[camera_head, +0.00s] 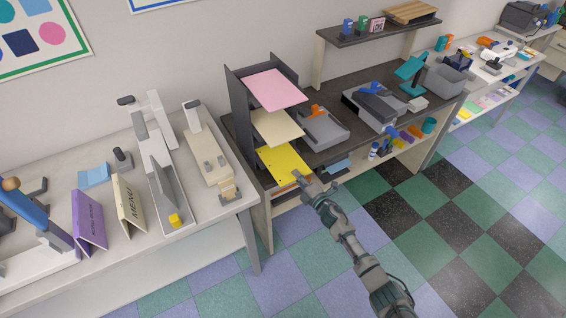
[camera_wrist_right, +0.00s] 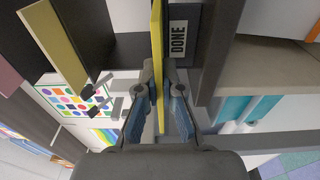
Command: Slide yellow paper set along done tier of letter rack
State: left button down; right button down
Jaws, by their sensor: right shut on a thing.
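The dark letter rack (camera_head: 239,112) stands on the dark counter and holds pink paper (camera_head: 274,89) on top, cream paper (camera_head: 278,127) in the middle and the yellow paper set (camera_head: 282,164) at the bottom. My right gripper (camera_head: 307,184) is at the front right corner of the yellow set, shut on it. In the right wrist view the yellow set (camera_wrist_right: 157,45) shows edge-on between the two fingers (camera_wrist_right: 159,95). A DONE label (camera_wrist_right: 178,38) on the rack is right beside it. How far the set lies inside the tier is partly hidden. My left gripper is not in view.
A grey machine (camera_head: 324,130) stands right of the rack on the counter. Left of the rack, a pale table (camera_head: 225,165) carries a beige punch-like device (camera_head: 208,160). Shelves with small items lie below the counter. The floor in front is clear.

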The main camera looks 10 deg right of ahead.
aim_at(283, 161)
jog(key=shift+b+x, duration=0.45)
jog(key=shift+x, duration=0.35)
jog(key=shift+w, duration=0.4)
jog(key=shift+w+a, duration=0.1)
jog(key=shift+b, duration=0.3)
jog(key=c, duration=0.9)
grip_release()
jog(key=shift+f, duration=0.1)
